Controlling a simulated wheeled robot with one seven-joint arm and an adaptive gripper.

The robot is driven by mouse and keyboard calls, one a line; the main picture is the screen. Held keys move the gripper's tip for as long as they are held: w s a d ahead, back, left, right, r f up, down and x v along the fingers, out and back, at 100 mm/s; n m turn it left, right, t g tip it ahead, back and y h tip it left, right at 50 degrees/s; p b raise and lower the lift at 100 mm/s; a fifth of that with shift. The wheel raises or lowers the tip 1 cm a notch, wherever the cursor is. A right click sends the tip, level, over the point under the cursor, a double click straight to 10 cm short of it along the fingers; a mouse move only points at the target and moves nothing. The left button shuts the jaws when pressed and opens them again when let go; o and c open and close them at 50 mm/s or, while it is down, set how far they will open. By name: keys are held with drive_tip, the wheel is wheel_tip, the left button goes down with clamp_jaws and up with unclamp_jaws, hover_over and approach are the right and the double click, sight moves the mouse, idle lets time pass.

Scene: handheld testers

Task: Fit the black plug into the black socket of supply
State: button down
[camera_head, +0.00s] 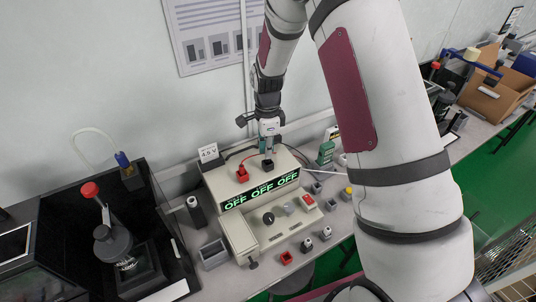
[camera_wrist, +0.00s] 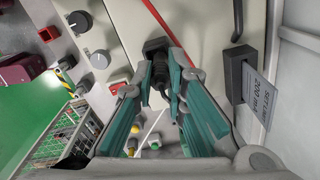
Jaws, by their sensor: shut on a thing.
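The supply (camera_head: 240,232) is a beige box with a green display reading OFF several times. The black socket (camera_head: 267,165) stands on its top, right of a red socket (camera_head: 242,175). My gripper (camera_head: 268,146) points down just above the black socket. In the wrist view the teal fingers (camera_wrist: 171,72) are closed around the black plug (camera_wrist: 172,88), a dark ribbed piece. The black socket (camera_wrist: 155,46) shows just beyond the fingertips.
A red lead (camera_wrist: 163,22) runs over the supply near the black socket. A tag with a black holder (camera_wrist: 238,75) stands at the right in the wrist view. Small switches and buttons (camera_head: 306,245) lie in front of the supply.

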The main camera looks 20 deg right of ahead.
drive_tip(key=shift+s+f, duration=0.1)
drive_tip(key=shift+f, duration=1.1)
drive_tip(key=shift+f, duration=0.15)
drive_tip(key=c, duration=1.6)
unclamp_jaws()
